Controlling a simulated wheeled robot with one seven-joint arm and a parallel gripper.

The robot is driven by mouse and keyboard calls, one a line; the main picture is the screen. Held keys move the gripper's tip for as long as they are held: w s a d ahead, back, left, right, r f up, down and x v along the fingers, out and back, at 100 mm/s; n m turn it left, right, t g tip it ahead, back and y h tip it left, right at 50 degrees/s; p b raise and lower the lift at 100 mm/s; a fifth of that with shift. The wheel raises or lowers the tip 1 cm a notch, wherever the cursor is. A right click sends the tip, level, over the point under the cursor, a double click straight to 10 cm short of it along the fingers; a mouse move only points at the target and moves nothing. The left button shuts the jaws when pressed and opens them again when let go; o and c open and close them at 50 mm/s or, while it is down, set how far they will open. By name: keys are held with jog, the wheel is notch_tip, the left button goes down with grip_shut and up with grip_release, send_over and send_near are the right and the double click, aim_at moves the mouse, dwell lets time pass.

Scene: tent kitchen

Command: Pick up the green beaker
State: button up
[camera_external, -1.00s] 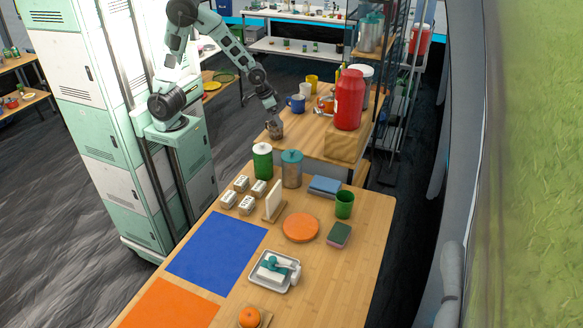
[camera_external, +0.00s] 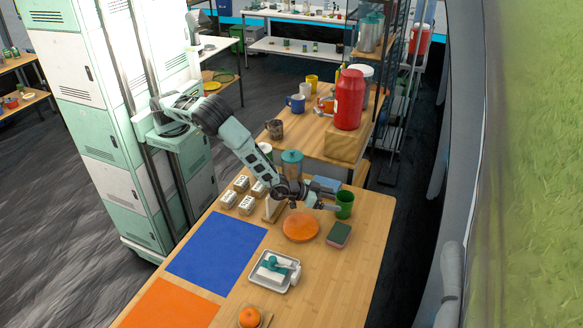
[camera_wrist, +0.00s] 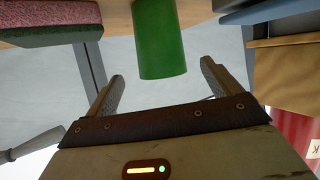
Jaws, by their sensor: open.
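The green beaker (camera_external: 345,205) stands upright on the wooden table, right of the round orange board. It also shows in the wrist view (camera_wrist: 160,42), upside down in the picture at the top middle. My gripper (camera_external: 333,207) is just left of the beaker, with its fingers pointing at it. In the wrist view my gripper (camera_wrist: 160,82) is open. Its two fingers stand apart on either side of the beaker's width, and the beaker lies between or just ahead of the fingertips; I cannot tell which. Nothing is held.
A green and dark red sponge (camera_external: 339,235) lies close in front of the beaker. A folded blue cloth (camera_external: 327,184) lies behind it. The orange board (camera_external: 301,228) is below my wrist. A teal-lidded jar (camera_external: 292,162) stands behind my arm.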

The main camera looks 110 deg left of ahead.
aim_at(345, 201)
jog(key=x, duration=0.6)
jog(key=shift+w+a+f+p, duration=0.1)
jog(key=shift+w+a+p, duration=0.1)
jog(key=shift+p, duration=0.1)
jog(key=c, duration=1.1)
